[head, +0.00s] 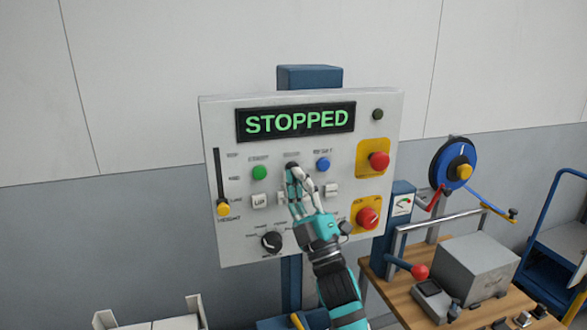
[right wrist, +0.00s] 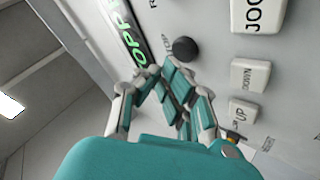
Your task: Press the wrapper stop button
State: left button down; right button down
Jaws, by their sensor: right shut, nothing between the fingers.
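The control panel (head: 225,110) is a pale upright plate with a display (head: 300,121) that reads STOPPED in green letters. A black round button (right wrist: 186,49) shows in the right wrist view, with a partly covered label beside it. In the head view it is largely hidden behind my right gripper (head: 292,169), between the green button (head: 260,173) and the blue button (head: 323,164). My right gripper is shut and empty, its fingertips (right wrist: 163,75) right by the black button. I cannot tell whether they touch it. My left gripper is not in view.
Two red mushroom buttons on yellow plates, the upper (head: 379,161) and the lower (head: 368,218), sit at the panel's right. A black knob (head: 271,242) and a yellow-tipped slider (head: 223,209) are lower left. A wooden bench (head: 395,293) with equipment stands right.

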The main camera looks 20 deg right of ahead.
jog(key=shift+s, duration=0.15)
jog(key=s+p, duration=0.1)
jog(key=s, duration=0.3)
jog(key=shift+s+d, duration=0.1)
jog(key=shift+s, duration=0.3)
jog(key=shift+h, duration=0.3)
